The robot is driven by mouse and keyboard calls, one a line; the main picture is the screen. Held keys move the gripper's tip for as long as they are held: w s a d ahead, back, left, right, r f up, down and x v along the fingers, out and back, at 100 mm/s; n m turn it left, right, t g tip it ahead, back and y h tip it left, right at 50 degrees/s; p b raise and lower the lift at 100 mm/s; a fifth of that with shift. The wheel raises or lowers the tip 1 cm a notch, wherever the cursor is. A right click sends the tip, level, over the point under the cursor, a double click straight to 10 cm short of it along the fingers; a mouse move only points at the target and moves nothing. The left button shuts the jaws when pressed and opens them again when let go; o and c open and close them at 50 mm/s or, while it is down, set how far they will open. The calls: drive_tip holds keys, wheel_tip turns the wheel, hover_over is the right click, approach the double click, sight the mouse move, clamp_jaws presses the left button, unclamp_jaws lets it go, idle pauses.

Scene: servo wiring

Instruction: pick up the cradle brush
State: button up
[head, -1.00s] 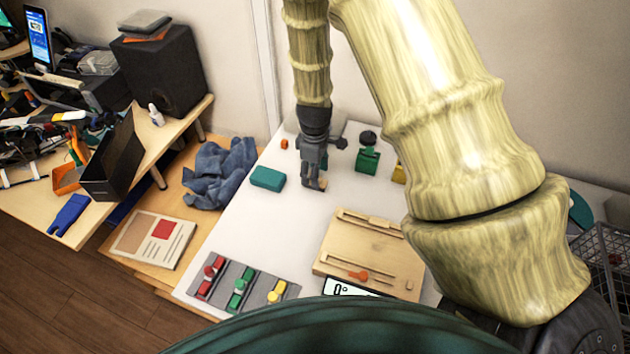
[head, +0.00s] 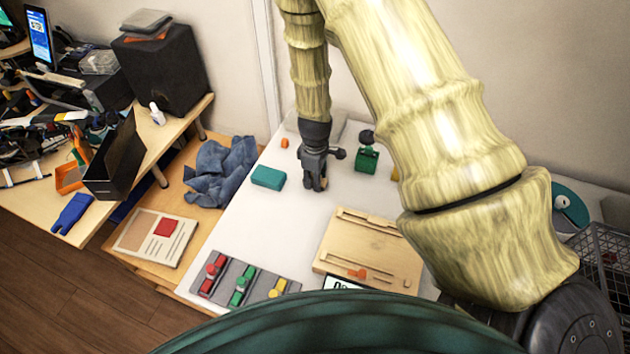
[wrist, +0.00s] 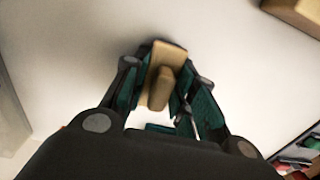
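The cradle brush (wrist: 161,86), a light wooden block with a raised narrower grip, lies on the white table between my fingers in the wrist view. In the head view my gripper (head: 315,182) points down at the table, and its fingers hide most of the brush. In the wrist view my gripper (wrist: 160,92) has its teal-padded fingers on both sides of the brush, close to its grip. The fingers look parted, with a narrow gap at the grip; firm contact does not show.
A teal block (head: 268,177) lies left of my gripper, and a green stand (head: 367,160) is at the right. A wooden board (head: 340,250) and a grey strip with coloured parts (head: 222,287) lie nearer. The table (head: 300,225) is clear between them.

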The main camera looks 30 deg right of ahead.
clamp_jaws()
drive_tip(key=shift+r, duration=0.1)
drive_tip(key=shift+r+b, duration=1.3)
drive_tip(key=shift+r, duration=3.6)
